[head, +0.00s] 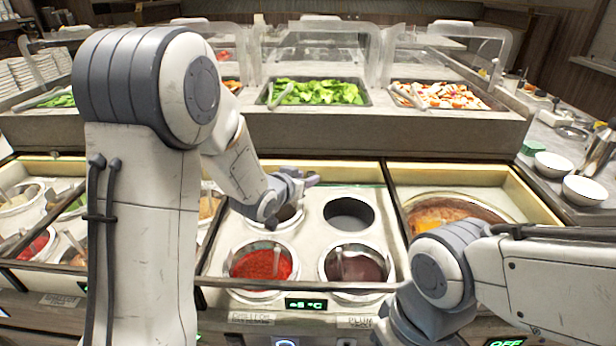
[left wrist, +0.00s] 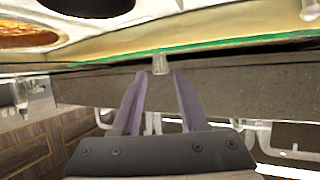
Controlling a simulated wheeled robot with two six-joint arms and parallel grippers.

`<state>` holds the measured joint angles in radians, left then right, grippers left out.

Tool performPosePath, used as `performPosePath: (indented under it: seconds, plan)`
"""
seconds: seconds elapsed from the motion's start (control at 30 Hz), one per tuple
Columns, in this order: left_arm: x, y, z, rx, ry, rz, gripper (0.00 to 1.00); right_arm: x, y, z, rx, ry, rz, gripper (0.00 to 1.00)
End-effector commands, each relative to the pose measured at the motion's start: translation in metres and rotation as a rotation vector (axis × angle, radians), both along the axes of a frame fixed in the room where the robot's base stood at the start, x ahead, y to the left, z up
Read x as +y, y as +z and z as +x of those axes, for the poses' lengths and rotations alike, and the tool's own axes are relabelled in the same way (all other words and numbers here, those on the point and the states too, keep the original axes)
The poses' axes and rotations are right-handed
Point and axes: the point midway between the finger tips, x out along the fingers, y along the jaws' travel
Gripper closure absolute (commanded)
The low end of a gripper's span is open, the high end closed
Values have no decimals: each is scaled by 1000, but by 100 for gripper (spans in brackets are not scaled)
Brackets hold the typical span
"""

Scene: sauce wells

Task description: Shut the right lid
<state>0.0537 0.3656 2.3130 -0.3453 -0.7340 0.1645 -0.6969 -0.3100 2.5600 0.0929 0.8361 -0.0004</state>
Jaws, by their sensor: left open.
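A clear glass lid shows as a thin green edge (left wrist: 225,48) in the left wrist view, along the back of the well counter. A small clear knob (left wrist: 158,64) sits at that edge. My left gripper (left wrist: 160,75) is open, with its two purple-grey fingers on either side of the knob; I cannot tell whether they touch it. In the head view my left gripper (head: 308,179) is over the back of the middle bay, above the rear left well. I cannot tell from the head view how the right lid stands. My right gripper is not in view.
The middle bay holds red sauce (head: 262,265), dark plum sauce (head: 357,264) and a dark rear well (head: 348,214). A pan of orange food (head: 445,215) is in the right bay. A raised shelf with salad (head: 318,92) stands behind. White bowls (head: 584,190) are at right.

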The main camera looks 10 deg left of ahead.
Motion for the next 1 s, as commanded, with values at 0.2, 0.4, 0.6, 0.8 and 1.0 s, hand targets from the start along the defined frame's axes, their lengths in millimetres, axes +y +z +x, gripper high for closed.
performPosePath:
  seconds: [0.2,0.4,0.6,0.8,1.0]
  plan:
    - [11,19,-42,-3,6,1,57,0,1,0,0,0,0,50]
    - [15,28,-65,-1,5,0,57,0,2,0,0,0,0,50]
    - [16,29,-70,0,4,0,57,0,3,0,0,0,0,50]
    - [16,29,-70,0,4,0,57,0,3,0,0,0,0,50]
    - [16,48,-70,-1,4,-1,57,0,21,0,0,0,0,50]
